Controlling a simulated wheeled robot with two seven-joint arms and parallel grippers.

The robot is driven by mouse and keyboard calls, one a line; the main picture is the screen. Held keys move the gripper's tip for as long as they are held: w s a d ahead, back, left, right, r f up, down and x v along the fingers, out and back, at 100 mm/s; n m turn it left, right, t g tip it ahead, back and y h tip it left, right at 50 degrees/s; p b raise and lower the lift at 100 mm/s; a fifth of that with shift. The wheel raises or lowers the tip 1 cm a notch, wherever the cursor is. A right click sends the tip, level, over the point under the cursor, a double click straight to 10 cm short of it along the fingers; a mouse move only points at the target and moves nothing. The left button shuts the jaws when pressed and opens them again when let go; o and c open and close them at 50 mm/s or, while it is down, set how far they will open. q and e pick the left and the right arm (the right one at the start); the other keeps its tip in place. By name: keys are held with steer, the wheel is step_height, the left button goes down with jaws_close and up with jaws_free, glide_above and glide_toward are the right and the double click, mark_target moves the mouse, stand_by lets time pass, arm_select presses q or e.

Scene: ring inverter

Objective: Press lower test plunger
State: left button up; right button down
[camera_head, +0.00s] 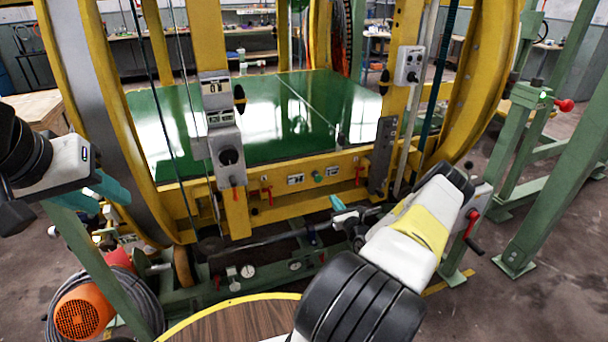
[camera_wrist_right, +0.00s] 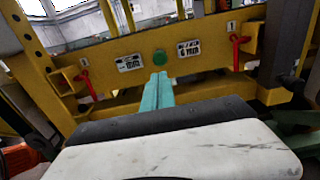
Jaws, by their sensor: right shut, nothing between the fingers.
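A round green button (camera_head: 318,176) sits on the front yellow beam of the ring machine, between two small label plates. It looks like the test plunger, but I cannot read the labels. In the right wrist view the button (camera_wrist_right: 160,57) is straight beyond my fingertips. My right gripper (camera_head: 338,203) has teal fingers that point toward the beam, just below the button in the head view. In the right wrist view the gripper (camera_wrist_right: 160,78) is shut and empty. Its gap to the button is hard to judge. My left gripper (camera_head: 112,189) is at the far left, partly hidden, its jaws unclear.
Red levers flank the button; the left lever (camera_wrist_right: 85,82) and right lever (camera_wrist_right: 237,50) show in the right wrist view. A grey control box (camera_head: 226,152) hangs on the left post. A green table (camera_head: 250,110) lies behind the beam. Gauges and pipework are below.

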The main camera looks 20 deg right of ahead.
mark_target(319, 180)
steer(key=w, duration=1.1)
steer(key=shift+w, duration=0.3)
